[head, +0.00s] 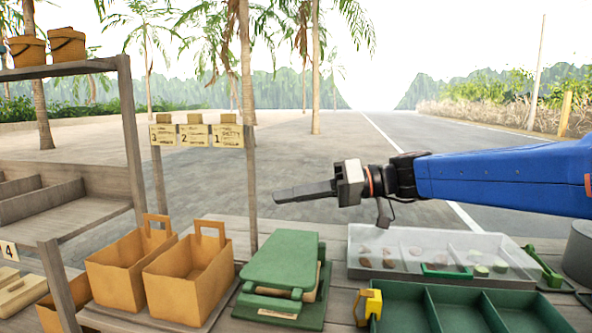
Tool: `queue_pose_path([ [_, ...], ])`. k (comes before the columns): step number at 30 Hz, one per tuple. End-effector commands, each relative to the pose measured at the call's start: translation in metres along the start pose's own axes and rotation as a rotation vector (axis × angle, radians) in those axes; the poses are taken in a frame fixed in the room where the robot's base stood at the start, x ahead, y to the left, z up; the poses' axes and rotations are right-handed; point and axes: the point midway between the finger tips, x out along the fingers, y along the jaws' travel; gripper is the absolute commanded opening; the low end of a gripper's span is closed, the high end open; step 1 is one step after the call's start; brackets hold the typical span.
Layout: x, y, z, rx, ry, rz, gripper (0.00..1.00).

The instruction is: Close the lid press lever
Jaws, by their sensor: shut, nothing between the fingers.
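A green press-like device (283,262) sits on the wooden table at the front centre. Its broad green top plate lies over a lower green base, with a tan layer showing between them. I cannot tell for sure which part is its lever. My gripper (277,197) is at the end of my blue arm, in the air above and beyond the device, pointing left. Its fingers look shut and empty, and it is apart from the device.
Two tan handled boxes (196,280) stand left of the device. A clear-lidded tray (345,268) and a green divided tray (463,296) lie to the right, with a yellow object (370,303) at the green tray's left edge. A post with tan label cards (228,135) rises behind.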

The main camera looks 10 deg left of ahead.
Motion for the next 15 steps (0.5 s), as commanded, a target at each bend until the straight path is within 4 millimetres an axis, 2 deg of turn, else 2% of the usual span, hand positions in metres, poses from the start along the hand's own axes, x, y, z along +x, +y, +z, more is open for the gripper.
queue_pose_path([
  [1, 0.004, -0.003, 0.015, -0.041, -0.002, 0.008, 0.00],
  [6, 0.015, -0.002, 0.059, -0.195, -0.003, 0.048, 0.00],
  [15, 0.031, 0.015, 0.125, -0.413, -0.002, 0.103, 0.00],
])
